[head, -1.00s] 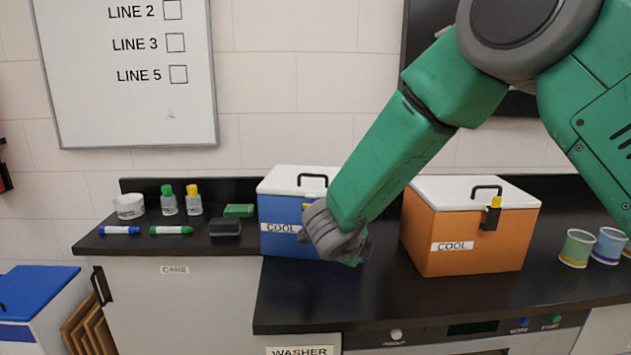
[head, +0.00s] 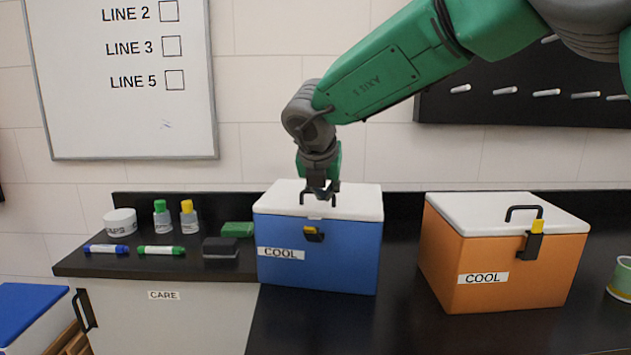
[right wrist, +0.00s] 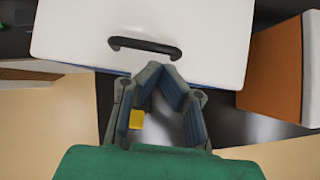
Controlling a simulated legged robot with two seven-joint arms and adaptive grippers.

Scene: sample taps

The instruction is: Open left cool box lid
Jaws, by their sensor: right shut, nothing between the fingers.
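The left cool box (head: 345,262) is blue with a white lid (head: 360,203), which lies closed on it. A black handle stands on the lid; it shows clearly in the right wrist view (right wrist: 145,46). The front latch (head: 314,234), black with a yellow tab, sits below the lid edge, lower than the latch on the orange box. My right gripper (head: 320,192) points down over the front of the lid near the handle. In the right wrist view its fingertips (right wrist: 163,72) are together and empty, just short of the handle. My left gripper is out of view.
An orange cool box (head: 495,270) with a white lid stands to the right, with bare black counter between the boxes. Bottles, markers (head: 161,250), a white tub (head: 120,222) and a dark block (head: 220,247) are on the left. A dark pegged board (head: 540,95) hangs behind.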

